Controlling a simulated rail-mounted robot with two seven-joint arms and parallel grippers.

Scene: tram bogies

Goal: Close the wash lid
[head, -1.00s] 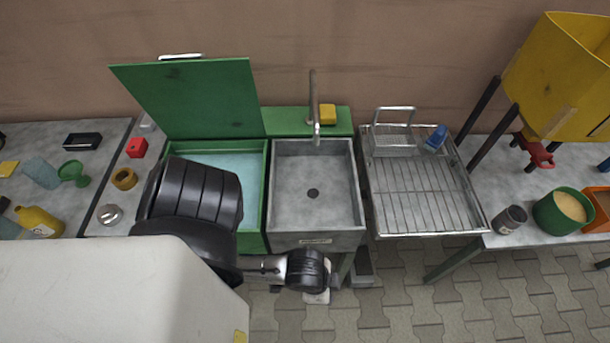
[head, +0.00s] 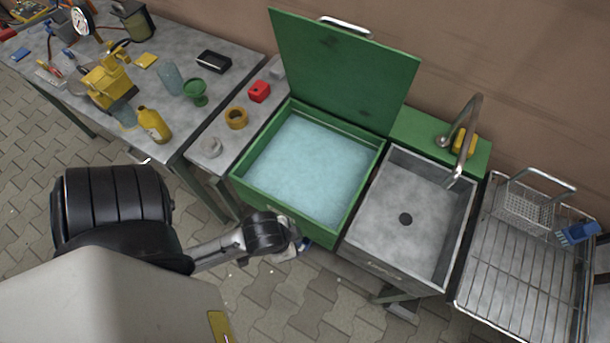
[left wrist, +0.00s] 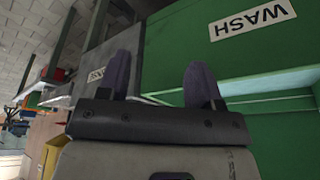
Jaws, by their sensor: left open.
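The green wash lid (head: 342,65) stands open, tilted up at the back of the green wash tub (head: 262,198), with a silver handle (head: 345,24) on its top edge. The tub holds pale blue water. My left gripper (head: 298,244) is low in front of the tub's front wall in the head view, its fingers partly hidden by the wrist. In the left wrist view its two dark fingers (left wrist: 160,80) are apart with nothing between them, close to the green front with the WASH label (left wrist: 252,19). My right gripper is in neither view.
A grey sink (head: 408,215) with a curved tap (head: 470,130) adjoins the tub on the right, then a wire drying rack (head: 525,275). On the left, a bench (head: 215,100) carries bottles, tape and tools. Paved floor in front is clear.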

